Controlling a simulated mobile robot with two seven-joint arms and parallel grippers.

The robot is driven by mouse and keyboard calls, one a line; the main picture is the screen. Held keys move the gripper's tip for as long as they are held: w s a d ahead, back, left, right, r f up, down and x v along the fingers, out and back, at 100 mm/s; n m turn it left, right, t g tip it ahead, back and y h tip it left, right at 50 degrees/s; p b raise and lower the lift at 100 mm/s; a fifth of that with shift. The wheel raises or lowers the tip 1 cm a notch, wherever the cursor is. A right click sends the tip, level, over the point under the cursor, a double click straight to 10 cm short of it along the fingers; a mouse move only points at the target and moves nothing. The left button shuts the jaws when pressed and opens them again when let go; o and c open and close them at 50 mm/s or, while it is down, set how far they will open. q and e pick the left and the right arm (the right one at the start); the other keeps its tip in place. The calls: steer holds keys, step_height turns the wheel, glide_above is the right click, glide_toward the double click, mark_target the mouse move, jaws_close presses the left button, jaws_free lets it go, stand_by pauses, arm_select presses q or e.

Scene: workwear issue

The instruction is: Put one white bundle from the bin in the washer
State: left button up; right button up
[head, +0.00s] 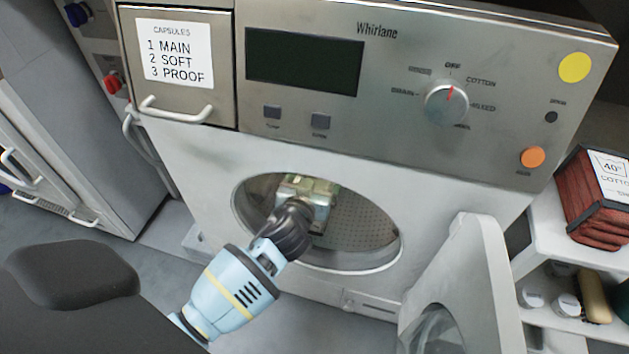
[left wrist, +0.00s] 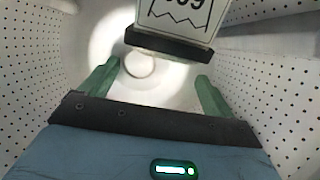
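The washer (head: 300,150) stands in front of me with its round opening uncovered. Its door (head: 465,280) is swung open to the right. My left gripper (head: 312,185) reaches through the opening into the drum (head: 360,235). In the left wrist view, the two green fingers of this gripper (left wrist: 158,72) are spread, with empty space between them. A white bundle (left wrist: 178,20) with a printed label and a dark band shows inside the perforated drum (left wrist: 45,95), just beyond the fingertips. Its upper part is cut off by the frame. My right gripper is not in view.
A white shelf (head: 550,225) at the right holds a red bundle (head: 590,205) with a 40° cotton label, and containers below. A capsule drawer (head: 180,65) and a dial (head: 447,103) are on the washer's panel. Grey cabinets (head: 75,130) stand at the left.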

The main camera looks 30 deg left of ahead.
arm_select(q)
steer(key=shift+o, duration=0.5)
steer(key=shift+f, duration=0.1)
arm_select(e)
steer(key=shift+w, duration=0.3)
arm_select(q)
steer(key=shift+s+d, duration=0.1)
steer(key=shift+s, duration=0.2)
steer(key=p+v, duration=0.2)
steer(key=v, duration=0.5)
steer(key=shift+r+p, duration=0.2)
steer(key=shift+p, duration=0.2)
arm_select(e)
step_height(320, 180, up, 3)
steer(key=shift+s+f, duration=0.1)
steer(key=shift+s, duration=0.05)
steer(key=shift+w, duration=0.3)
